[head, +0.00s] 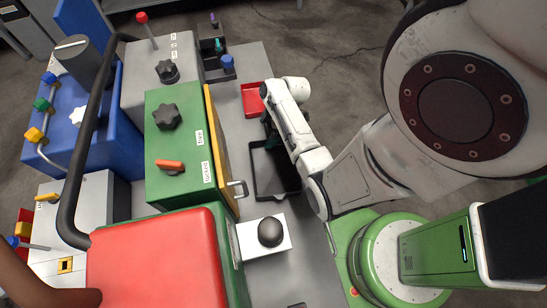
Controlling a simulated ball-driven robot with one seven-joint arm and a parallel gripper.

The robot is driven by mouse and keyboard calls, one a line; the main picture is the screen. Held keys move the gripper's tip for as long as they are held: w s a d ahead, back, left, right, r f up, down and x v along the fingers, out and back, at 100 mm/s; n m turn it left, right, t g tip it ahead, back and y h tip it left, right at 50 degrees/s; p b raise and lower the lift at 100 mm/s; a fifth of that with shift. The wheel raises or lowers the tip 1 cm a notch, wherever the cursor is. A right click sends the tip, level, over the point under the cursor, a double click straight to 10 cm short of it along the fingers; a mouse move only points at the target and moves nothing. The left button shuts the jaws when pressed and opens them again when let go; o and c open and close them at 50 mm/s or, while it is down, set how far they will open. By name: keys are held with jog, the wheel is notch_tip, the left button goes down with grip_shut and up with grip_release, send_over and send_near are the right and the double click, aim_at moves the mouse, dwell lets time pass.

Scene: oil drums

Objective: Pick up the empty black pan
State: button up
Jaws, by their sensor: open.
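The black pan (270,174) is a shallow square tray lying on the grey bench top, right of the green box. Its visible inside looks empty. My white arm covers part of its right side. My gripper (270,130) is dark and sits at the far edge of the pan, between it and a red tray. It is open and mostly hidden by my arm. I cannot tell whether it touches the pan.
The red tray (252,98) lies beyond the pan. The green box (180,140) with a yellow-edged door and metal handle stands close on the left. A white plate with a black knob (270,232) is nearer me. A black holder (210,58) stands at the back.

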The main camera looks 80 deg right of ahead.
jog(key=c, duration=1.1)
jog(key=shift+r, duration=0.1)
